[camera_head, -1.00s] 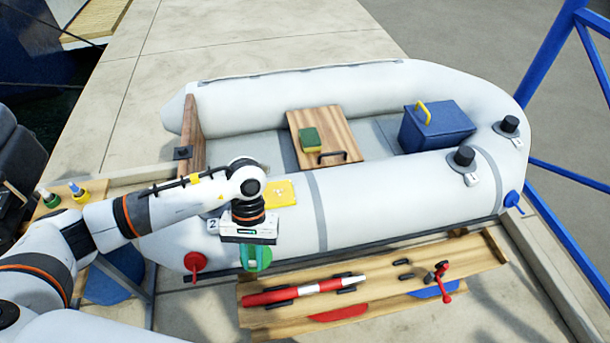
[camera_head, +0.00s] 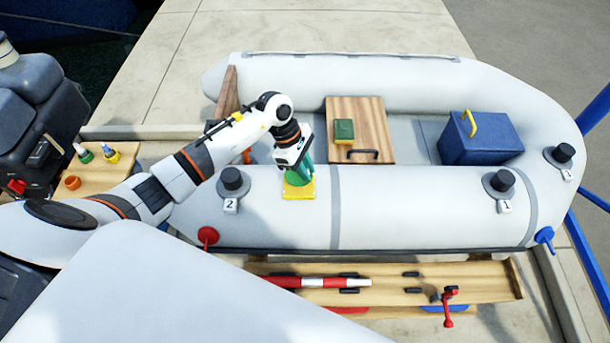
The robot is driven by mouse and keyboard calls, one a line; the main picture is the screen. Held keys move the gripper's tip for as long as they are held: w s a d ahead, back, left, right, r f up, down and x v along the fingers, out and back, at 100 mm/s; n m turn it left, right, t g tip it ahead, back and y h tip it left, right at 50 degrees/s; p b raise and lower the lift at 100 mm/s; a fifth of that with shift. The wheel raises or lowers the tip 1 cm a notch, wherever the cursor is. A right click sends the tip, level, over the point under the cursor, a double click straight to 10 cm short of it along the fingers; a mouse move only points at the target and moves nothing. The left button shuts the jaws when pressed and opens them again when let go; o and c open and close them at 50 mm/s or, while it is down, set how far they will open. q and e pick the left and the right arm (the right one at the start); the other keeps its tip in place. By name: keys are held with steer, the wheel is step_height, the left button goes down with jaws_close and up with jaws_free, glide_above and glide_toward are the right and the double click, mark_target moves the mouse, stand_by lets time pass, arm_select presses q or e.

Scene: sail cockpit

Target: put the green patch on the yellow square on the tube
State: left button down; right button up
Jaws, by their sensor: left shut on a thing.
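The yellow square (camera_head: 300,193) lies on the near white tube (camera_head: 400,205) of the inflatable boat, left of the grey band. My left gripper (camera_head: 299,176) is over the square, coming down from its far side. It is shut on the green patch (camera_head: 297,179), which is right at the yellow square. I cannot tell whether the patch touches the square or is just above it. The fingers and patch hide part of the square. My right gripper is not in view.
Black valve 2 (camera_head: 232,182) stands on the tube just left of the square. A wooden seat (camera_head: 372,115) with a green-and-yellow sponge (camera_head: 344,130) and a blue box (camera_head: 480,140) are inside the boat. A wooden rack (camera_head: 400,290) stands in front.

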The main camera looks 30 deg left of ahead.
arm_select(q)
step_height(320, 180, down, 3)
steer(key=shift+f, duration=0.5)
steer(key=shift+f, duration=0.15)
steer(key=c, duration=1.3)
jaws_free()
